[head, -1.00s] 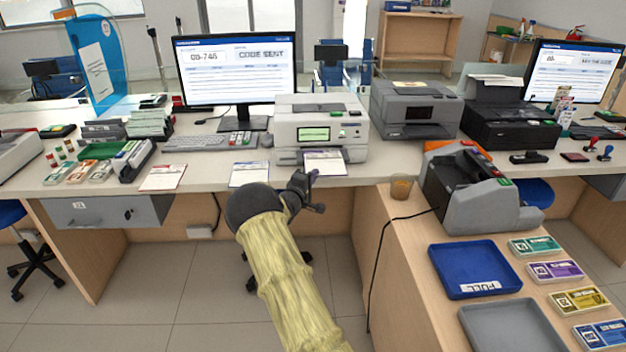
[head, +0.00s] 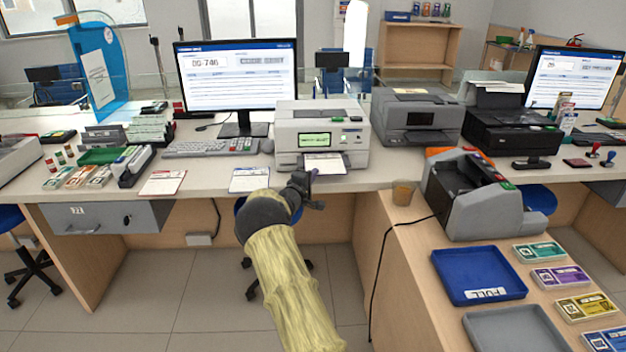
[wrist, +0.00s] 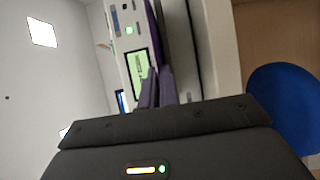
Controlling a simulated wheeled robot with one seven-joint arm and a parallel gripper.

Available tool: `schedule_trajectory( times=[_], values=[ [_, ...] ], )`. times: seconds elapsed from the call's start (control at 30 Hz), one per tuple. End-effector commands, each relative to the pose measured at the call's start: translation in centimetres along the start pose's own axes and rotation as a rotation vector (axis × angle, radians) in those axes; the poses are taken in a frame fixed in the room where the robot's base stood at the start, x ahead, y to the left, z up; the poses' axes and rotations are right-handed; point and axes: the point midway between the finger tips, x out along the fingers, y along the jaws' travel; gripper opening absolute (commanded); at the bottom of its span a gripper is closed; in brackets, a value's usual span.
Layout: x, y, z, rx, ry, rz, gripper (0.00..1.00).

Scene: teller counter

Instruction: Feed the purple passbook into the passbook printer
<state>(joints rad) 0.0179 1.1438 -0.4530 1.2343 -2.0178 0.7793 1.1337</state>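The passbook printer (head: 350,140) is a white box with a lit green screen, standing on the counter in the middle of the head view. The purple passbook (head: 325,165) lies flat at its front, by the slot. In the wrist view the passbook shows nearly edge-on as a narrow purple strip (wrist: 158,30) before the printer face (wrist: 125,60). My gripper (head: 308,183) is at the passbook's near left edge; in the wrist view its fingers (wrist: 156,92) look closed on the strip. How far the passbook reaches into the slot is hidden.
A red-edged passbook (head: 162,183) and a blue-edged one (head: 249,180) lie left on the counter. A grey printer (head: 416,117) stands right of the passbook printer. A cup (head: 402,193) and blue tray (head: 478,275) are on the right-hand desk.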

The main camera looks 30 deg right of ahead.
Motion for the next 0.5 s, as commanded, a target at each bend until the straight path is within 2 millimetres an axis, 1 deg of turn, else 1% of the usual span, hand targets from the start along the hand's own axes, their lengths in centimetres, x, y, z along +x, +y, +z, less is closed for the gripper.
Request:
schedule_trajectory(
  times=[0.4,0.47,0.5],
  values=[
    [0.28,0.01,-0.13,-0.001,0.0,0.001,0.0],
    [0.28,0.01,-0.13,-0.001,0.0,0.001,0.11],
    [0.27,0.01,-0.13,-0.001,0.0,0.0,0.19]
  ],
)
